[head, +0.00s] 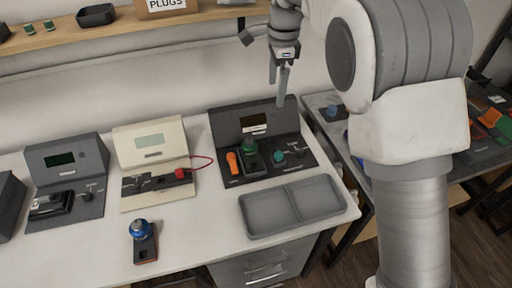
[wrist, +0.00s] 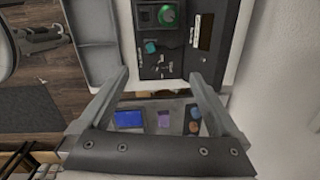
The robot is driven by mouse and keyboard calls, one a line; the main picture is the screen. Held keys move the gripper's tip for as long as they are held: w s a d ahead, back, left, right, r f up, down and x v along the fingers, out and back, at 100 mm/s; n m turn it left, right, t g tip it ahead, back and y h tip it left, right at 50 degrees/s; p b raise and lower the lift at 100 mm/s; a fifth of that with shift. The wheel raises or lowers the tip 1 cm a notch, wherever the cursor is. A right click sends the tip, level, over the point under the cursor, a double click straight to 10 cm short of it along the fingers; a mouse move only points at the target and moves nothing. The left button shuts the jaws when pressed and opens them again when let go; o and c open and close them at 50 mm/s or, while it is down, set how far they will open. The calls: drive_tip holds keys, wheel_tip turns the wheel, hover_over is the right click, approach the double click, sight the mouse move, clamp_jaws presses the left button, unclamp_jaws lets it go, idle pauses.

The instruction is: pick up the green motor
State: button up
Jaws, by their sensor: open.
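The green motor (head: 252,147) stands on the black test station (head: 228,124) at the right of the bench, between an orange part and a teal knob. It also shows in the wrist view (wrist: 166,14), at the top edge and partly cut off. My gripper (head: 279,88) is above and to the right of the motor, with its fingers pointing down. In the wrist view my gripper (wrist: 159,78) is open, with nothing between its fingers. The motor lies beyond the fingertips, apart from them.
A grey two-part tray (head: 290,206) lies in front of the black station. A cream station (head: 150,143) and a grey station (head: 66,160) stand to the left. A blue-topped part (head: 141,238) is on the front bench. A shelf (head: 100,34) runs above. A second table is at right.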

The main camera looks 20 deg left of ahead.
drive_tip(key=m, duration=0.1)
hover_over(249, 141)
wheel_tip(249, 141, down, 7)
drive_tip(key=shift+h, duration=0.3)
wheel_tip(249, 141, down, 18)
drive_tip(key=b, duration=0.4)
drive_tip(key=shift+r, duration=0.35)
drive_tip(key=c, duration=1.5)
drive_tip(key=shift+r, duration=0.55)
drive_tip(key=r, duration=0.2)
drive_tip(key=r+p, duration=0.1)
drive_tip(key=shift+d+r, duration=0.25)
drive_tip(key=shift+r, duration=0.05)
drive_tip(key=d+r, duration=0.2)
drive_tip(key=d, duration=0.1)
drive_tip(key=d+r, duration=0.2)
drive_tip(key=d, duration=0.2)
drive_tip(key=s+d+r+p, duration=0.1)
drive_tip(key=d+r, duration=0.1)
drive_tip(key=d, duration=0.2)
drive_tip(key=shift+r, duration=0.15)
